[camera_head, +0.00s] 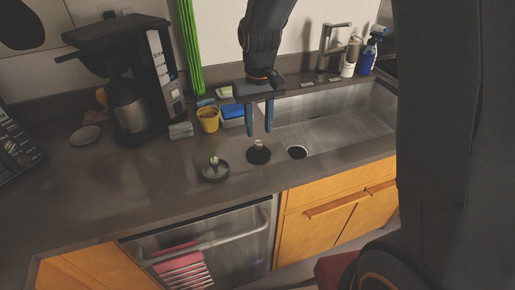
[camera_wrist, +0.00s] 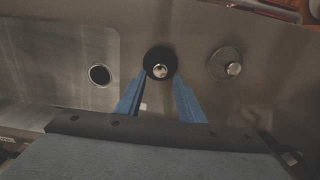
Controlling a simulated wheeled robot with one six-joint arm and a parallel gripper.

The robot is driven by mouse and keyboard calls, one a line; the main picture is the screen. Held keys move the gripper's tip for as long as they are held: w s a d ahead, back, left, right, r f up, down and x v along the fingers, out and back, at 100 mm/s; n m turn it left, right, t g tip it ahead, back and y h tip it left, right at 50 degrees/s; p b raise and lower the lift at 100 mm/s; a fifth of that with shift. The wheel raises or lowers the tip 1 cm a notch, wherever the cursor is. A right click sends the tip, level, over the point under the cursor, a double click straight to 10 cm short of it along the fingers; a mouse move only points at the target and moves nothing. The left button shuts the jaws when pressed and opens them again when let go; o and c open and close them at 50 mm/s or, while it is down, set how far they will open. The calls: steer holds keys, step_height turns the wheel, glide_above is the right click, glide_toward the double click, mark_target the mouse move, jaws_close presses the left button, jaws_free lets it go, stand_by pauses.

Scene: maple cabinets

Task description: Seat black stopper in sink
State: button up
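The black stopper (camera_head: 258,156), a dark disc with a small metal knob, lies on the counter just left of the sink (camera_head: 335,132). It also shows in the wrist view (camera_wrist: 152,53). The round dark drain opening (camera_head: 297,152) is in the sink's near left part; it shows left of the stopper in the wrist view (camera_wrist: 100,74). My gripper (camera_head: 259,133) points down above the black stopper. Its two blue fingers are apart with nothing between them; they also show in the wrist view (camera_wrist: 160,82). I cannot tell the exact height of the tips.
A second, metal-coloured stopper (camera_head: 215,172) with a knob sits left of the black one. A yellow cup (camera_head: 208,121), sponges and a blue item (camera_head: 232,112) stand behind. A coffee maker (camera_head: 145,85) is at the left, the faucet (camera_head: 328,52) behind the sink. The front left counter is clear.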

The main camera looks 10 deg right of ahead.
mark_target(259, 142)
step_height(259, 142, down, 5)
steer(key=shift+r+b, duration=0.1)
steer(key=shift+b, duration=1.05)
steer(key=shift+c, duration=0.4)
jaws_close()
step_height(259, 142, up, 7)
steer(key=p, duration=0.6)
steer(key=shift+r, duration=0.1)
